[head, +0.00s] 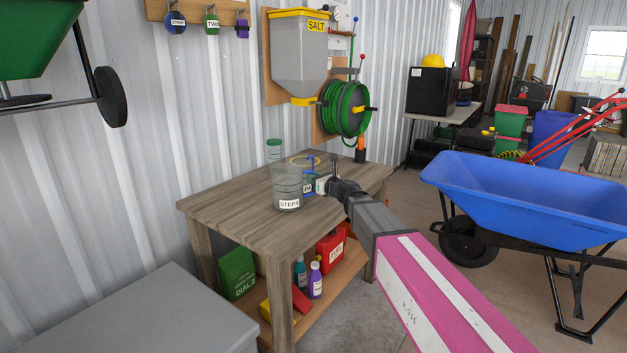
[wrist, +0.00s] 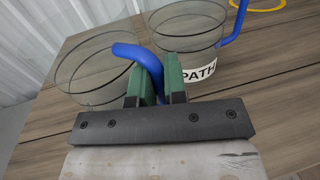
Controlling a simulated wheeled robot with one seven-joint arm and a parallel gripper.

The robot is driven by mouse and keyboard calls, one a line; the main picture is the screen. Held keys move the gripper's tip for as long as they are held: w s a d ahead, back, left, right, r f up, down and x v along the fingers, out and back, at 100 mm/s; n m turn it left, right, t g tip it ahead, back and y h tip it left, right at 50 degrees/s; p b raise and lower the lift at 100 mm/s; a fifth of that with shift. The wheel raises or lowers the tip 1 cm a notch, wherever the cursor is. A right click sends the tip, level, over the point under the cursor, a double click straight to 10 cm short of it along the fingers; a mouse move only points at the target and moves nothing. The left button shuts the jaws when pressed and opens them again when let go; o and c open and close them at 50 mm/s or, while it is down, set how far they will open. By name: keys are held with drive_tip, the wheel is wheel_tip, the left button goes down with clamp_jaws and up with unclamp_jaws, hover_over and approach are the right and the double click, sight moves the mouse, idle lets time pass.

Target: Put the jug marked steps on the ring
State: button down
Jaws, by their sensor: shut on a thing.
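The clear jug marked STEPS (head: 287,190) is at the workbench's front left, upright in the head view. I cannot tell whether it touches the top. In the wrist view a clear jug (wrist: 85,75) is at the left, its label hidden. My gripper (head: 320,184) is right of the STEPS jug, its green fingers (wrist: 158,80) shut on that jug's blue handle (wrist: 135,52). A second clear jug, marked PATH (wrist: 185,40), with a blue handle, stands just beside it. The yellow ring (head: 316,158) lies farther back on the bench; its edge shows in the wrist view (wrist: 258,8).
The wooden workbench (head: 235,215) has bare top at its left. A green-lidded clear container (head: 274,150) stands near the wall. A salt hopper (head: 300,55) and green hose reel (head: 345,107) hang above. A blue wheelbarrow (head: 520,200) stands right, a grey box (head: 170,320) front left.

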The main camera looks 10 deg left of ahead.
drive_tip(key=shift+f, duration=0.15)
drive_tip(key=c, duration=1.2)
unclamp_jaws()
drive_tip(key=shift+o, duration=0.2)
drive_tip(key=v, duration=1.1)
drive_tip(key=s+d+f+n+g+h, duration=0.4)
drive_tip(key=s+d+f+n+h, duration=0.1)
drive_tip(key=d+f+n, duration=0.5)
drive_tip(key=s+d+f+n+g+h, duration=0.3)
drive_tip(key=s+d+f+n+h, duration=0.2)
drive_tip(key=d+f, duration=0.9)
drive_tip(key=s+f+n, duration=0.1)
drive_tip(key=s+n, duration=0.1)
drive_tip(key=n, duration=0.2)
drive_tip(key=shift+s+d+n+g+h, duration=0.2)
drive_tip(key=shift+s+n+g+h, duration=0.1)
drive_tip(key=shift+n+g, duration=0.1)
drive_tip(key=s+d+f+n+h, duration=0.1)
drive_tip(key=s+d, duration=0.1)
drive_tip(key=d, duration=0.1)
drive_tip(key=s+d+f+n+g+h, duration=0.1)
drive_tip(key=s+d+n+h, duration=0.1)
drive_tip(key=d, duration=0.2)
drive_tip(key=s+d+f+n+g+h, duration=0.1)
drive_tip(key=s+d+f+n, duration=0.1)
drive_tip(key=d, duration=0.1)
drive_tip(key=shift+d+f, duration=0.1)
drive_tip(key=shift+d, duration=0.25)
drive_tip(key=shift+c, duration=1.2)
drive_tip(key=shift+w+a, duration=0.1)
